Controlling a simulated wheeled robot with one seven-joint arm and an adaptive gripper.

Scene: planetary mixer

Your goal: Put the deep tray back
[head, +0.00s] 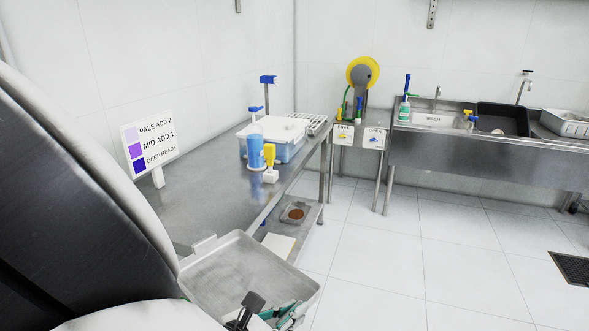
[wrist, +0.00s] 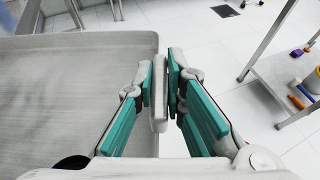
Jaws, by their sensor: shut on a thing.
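The deep tray (head: 225,275) is a grey, empty metal tray with raised walls and a tab on its far rim, low in the head view. In the wrist view the tray (wrist: 80,95) fills the left side. My gripper (head: 283,315) is at the tray's near right side in the head view. In the wrist view my gripper (wrist: 160,92) is shut on an upright pale tab at the tray's edge, one finger on each side. The tray's underside is hidden, so I cannot tell whether it rests on anything.
A steel table (head: 215,195) runs beyond the tray. It carries a sign (head: 150,148), a blue bottle (head: 255,148), a yellow-topped item (head: 269,160) and a white-lidded blue box (head: 275,135).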

